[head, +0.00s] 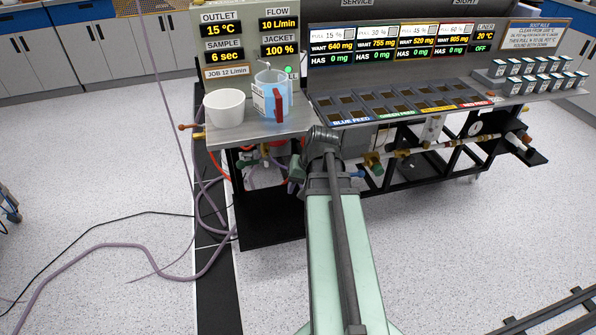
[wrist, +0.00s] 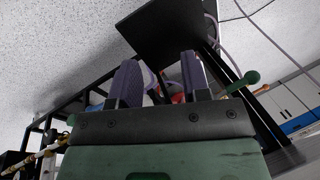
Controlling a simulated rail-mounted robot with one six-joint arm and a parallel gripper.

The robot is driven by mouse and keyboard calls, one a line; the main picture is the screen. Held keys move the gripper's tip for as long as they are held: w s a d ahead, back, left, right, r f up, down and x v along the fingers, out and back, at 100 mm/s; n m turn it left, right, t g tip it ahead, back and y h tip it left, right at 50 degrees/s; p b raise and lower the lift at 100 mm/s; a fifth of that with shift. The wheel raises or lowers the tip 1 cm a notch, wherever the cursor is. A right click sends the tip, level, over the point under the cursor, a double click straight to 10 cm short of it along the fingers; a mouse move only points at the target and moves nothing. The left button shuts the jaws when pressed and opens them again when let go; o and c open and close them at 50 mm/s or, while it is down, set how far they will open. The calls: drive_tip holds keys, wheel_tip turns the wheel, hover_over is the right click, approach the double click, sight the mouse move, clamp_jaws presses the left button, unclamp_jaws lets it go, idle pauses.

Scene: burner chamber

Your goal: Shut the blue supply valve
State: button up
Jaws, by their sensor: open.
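A small blue handle (head: 358,173) shows under the bench, just right of my arm in the head view. It may be the blue supply valve, but its body and its position cannot be made out. In the wrist view my gripper (wrist: 160,66) is open, with two dark purple-grey fingers apart and nothing clearly held between them. Blurred red and pale parts lie beyond the fingers. A green ball-ended lever (wrist: 243,81) sits to the right of the fingers, apart from them. In the head view my arm covers the fingers.
The bench top holds a white bowl (head: 224,107) and a clear blue-tinted beaker (head: 271,98). A pipe with brass valves (head: 373,160) runs under the bench. The black frame (head: 262,215) stands close by. Hoses (head: 150,247) lie on the left floor.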

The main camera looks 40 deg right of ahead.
drive_tip(key=shift+a+r, duration=0.4)
drive_tip(key=shift+r, duration=0.05)
drive_tip(key=shift+c, duration=0.4)
